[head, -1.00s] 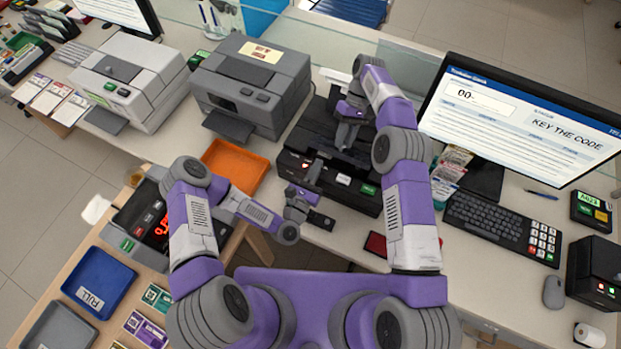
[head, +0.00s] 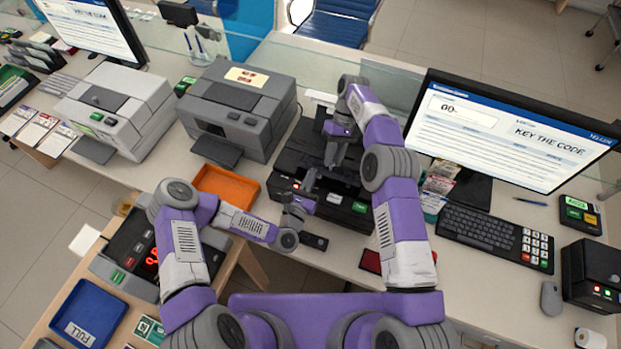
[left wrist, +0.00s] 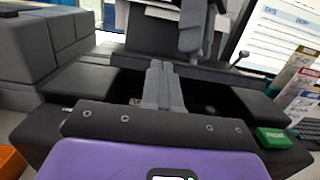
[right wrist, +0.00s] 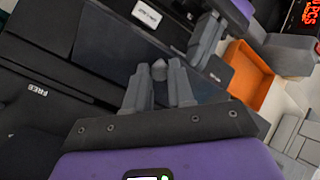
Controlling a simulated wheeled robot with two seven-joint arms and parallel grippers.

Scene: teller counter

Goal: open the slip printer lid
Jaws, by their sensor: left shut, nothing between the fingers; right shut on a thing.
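The black slip printer (head: 279,184) stands on the counter in the middle of the head view, with white and green labels on its front. In the left wrist view a dark panel (left wrist: 145,38), apparently its lid, stands up behind a dark opening. My right gripper (head: 334,160) is above the printer, shut on a small grey knob (right wrist: 158,70), seemingly the lid's handle; the fingers hide part of it. My left gripper (head: 305,184) is shut and empty at the printer's front; its closed fingers also show in the left wrist view (left wrist: 162,68).
A grey machine (head: 238,110) and an orange tray (head: 228,184) stand left of the printer. A monitor (head: 515,130) and keyboard (head: 490,228) are to the right. A small black object (head: 314,242) lies in front. A glass screen runs behind.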

